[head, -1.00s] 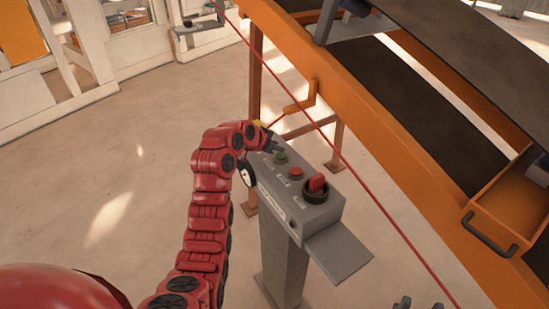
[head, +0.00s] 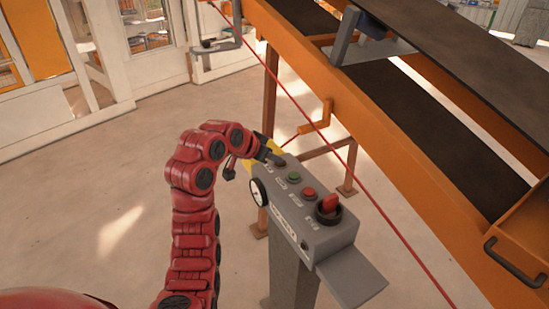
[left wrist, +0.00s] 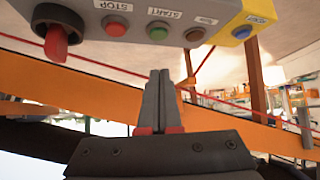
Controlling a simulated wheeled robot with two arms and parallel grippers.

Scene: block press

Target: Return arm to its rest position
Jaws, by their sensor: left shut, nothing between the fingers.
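The grey control box (head: 318,236) stands on a post in the middle of the head view. Its sloped top carries a green button (head: 294,177), a red button (head: 309,192) and a red rotary switch (head: 330,203). My left gripper (head: 275,156) is shut and empty by the box's far, yellow end, partly covering it. In the left wrist view, the shut fingers (left wrist: 159,76) point up below the box, apart in the picture from the green START button (left wrist: 158,30) and red STOP button (left wrist: 115,26). A blue button (left wrist: 242,33) sits on the yellow end. My right gripper is not in view.
An orange conveyor frame (head: 382,137) with dark belts runs along the right behind the box. A red cord (head: 333,150) slants across in front of it. A round gauge (head: 259,191) is on the box's side. Open floor (head: 110,210) lies to the left.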

